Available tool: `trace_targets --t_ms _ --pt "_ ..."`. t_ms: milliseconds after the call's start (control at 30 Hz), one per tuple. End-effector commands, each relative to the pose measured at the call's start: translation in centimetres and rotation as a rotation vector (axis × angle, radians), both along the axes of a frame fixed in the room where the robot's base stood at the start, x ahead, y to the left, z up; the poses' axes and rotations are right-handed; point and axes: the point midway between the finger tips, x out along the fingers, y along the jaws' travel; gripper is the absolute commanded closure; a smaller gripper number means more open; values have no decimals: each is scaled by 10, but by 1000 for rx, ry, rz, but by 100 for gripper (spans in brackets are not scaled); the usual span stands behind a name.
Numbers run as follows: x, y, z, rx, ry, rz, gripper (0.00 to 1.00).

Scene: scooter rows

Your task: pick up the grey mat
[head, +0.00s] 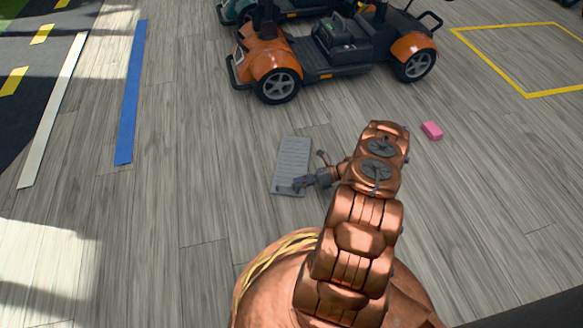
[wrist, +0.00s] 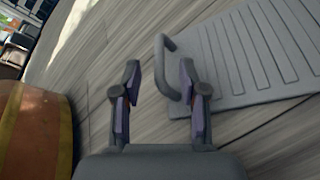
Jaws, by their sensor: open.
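The grey mat (head: 293,160) lies flat on the floor in the head view, left of my arm, with ridges across it. My gripper (head: 302,182) is over the mat's near end in the head view. In the wrist view my gripper (wrist: 158,75) is open, and the handle shows between its fingers, nearer the right finger. I cannot tell whether a finger touches the handle.
A pink block (head: 431,131) lies on the floor to the right of my arm. An orange scooter (head: 335,55) stands beyond the mat. A blue floor stripe (head: 131,90) and a white stripe (head: 54,110) run at left. The floor around the mat is clear.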

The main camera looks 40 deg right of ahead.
Motion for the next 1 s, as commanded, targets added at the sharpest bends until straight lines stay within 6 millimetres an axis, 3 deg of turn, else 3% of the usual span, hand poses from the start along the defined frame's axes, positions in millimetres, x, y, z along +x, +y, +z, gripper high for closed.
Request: trace_targets --t_ms 567,867,1000 --pt "25 40 -17 1 1 0 57" --pt "27 43 -16 1 1 0 57" --pt "27 43 -16 1 1 0 69"
